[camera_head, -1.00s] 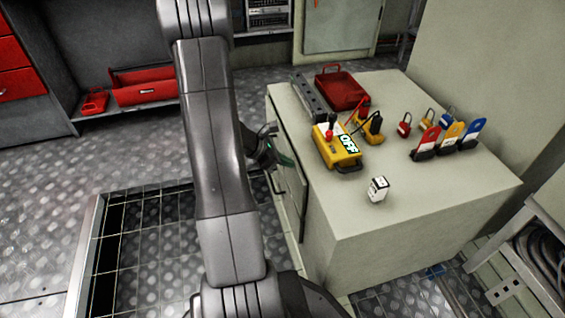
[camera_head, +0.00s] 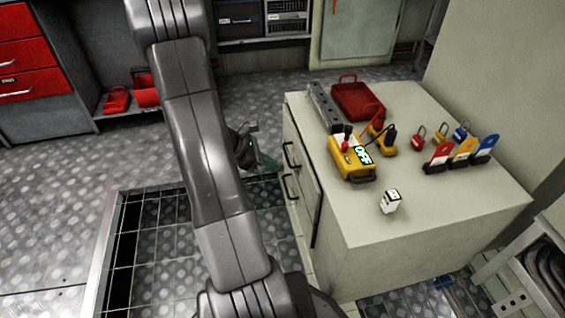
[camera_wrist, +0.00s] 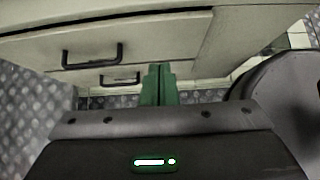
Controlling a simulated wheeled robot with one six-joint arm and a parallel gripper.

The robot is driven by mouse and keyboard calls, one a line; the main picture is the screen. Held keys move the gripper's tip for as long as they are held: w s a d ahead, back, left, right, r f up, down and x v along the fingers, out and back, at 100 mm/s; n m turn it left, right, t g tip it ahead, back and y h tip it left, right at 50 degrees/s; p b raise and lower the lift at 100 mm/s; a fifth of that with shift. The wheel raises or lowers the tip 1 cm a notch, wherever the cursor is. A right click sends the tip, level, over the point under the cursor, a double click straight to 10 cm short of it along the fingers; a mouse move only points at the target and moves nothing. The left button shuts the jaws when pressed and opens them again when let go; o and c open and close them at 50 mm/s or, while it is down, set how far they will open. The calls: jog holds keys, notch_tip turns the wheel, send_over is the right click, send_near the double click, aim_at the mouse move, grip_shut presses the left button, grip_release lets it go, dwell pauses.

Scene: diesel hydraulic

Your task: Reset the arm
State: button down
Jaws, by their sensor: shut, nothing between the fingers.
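My gripper (camera_wrist: 159,72) shows in the wrist view with its green fingers together and nothing between them. The fingers point toward the drawer fronts of the cream cabinet (camera_wrist: 160,33), where two dark handles (camera_wrist: 92,57) show. I cannot tell the exact gap to the cabinet.
On the cabinet top are a yellow device (camera_head: 350,160) reading OFF, a red case (camera_head: 357,100), a small white box (camera_head: 390,201), padlocks and coloured tags (camera_head: 463,150). Red drawers (camera_head: 28,52) stand at the left. Metal floor lies open at the left.

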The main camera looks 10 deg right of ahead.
jog(key=shift+v, duration=0.8)
jog(key=shift+f, duration=0.1)
jog(key=b, duration=0.4)
send_near(309, 173)
jog(key=x, duration=0.6)
jog(key=shift+s+a+f, duration=0.1)
jog(key=shift+a+f, duration=0.05)
jog(key=shift+d, duration=0.5)
jog(key=shift+a, duration=0.1)
